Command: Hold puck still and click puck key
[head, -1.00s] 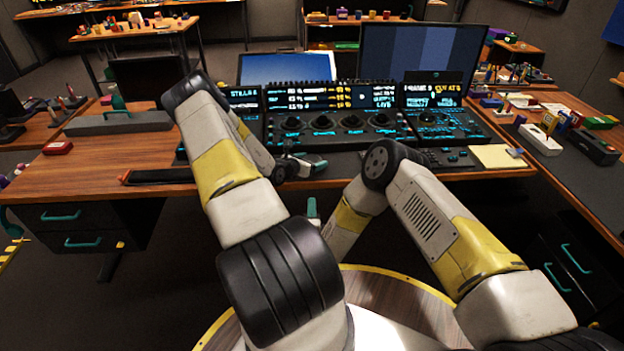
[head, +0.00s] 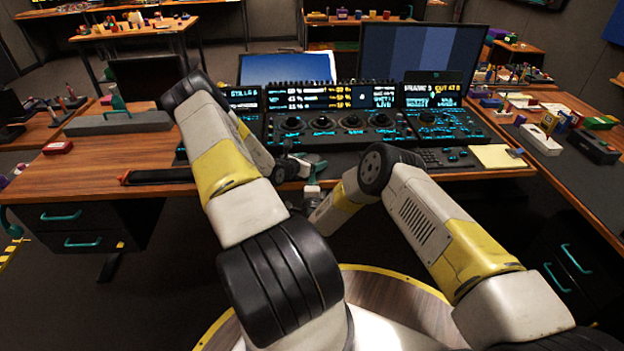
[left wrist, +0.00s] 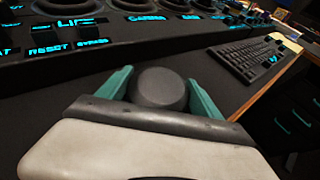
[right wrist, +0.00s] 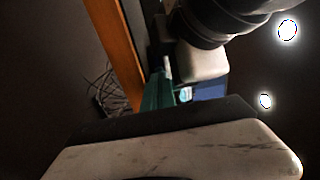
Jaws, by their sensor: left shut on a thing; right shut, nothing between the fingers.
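In the left wrist view, a dark round puck (left wrist: 160,88) sits between the two teal fingers of my left gripper (left wrist: 160,78), which is shut on it at the front of the trackball panel. In the head view my left gripper (head: 298,166) is low over the desk, and its wrist hides the puck. My right gripper (head: 312,190) is just in front of the desk edge, close below the left one. In the right wrist view its teal fingers (right wrist: 160,88) are together and empty. I cannot single out the puck key.
The panel (head: 345,138) has a row of dark trackballs and lit labels. A keyboard (head: 445,158) and a yellow pad (head: 497,156) lie to the right. A dark bar (head: 157,176) lies on the desk's left front. Monitors stand behind.

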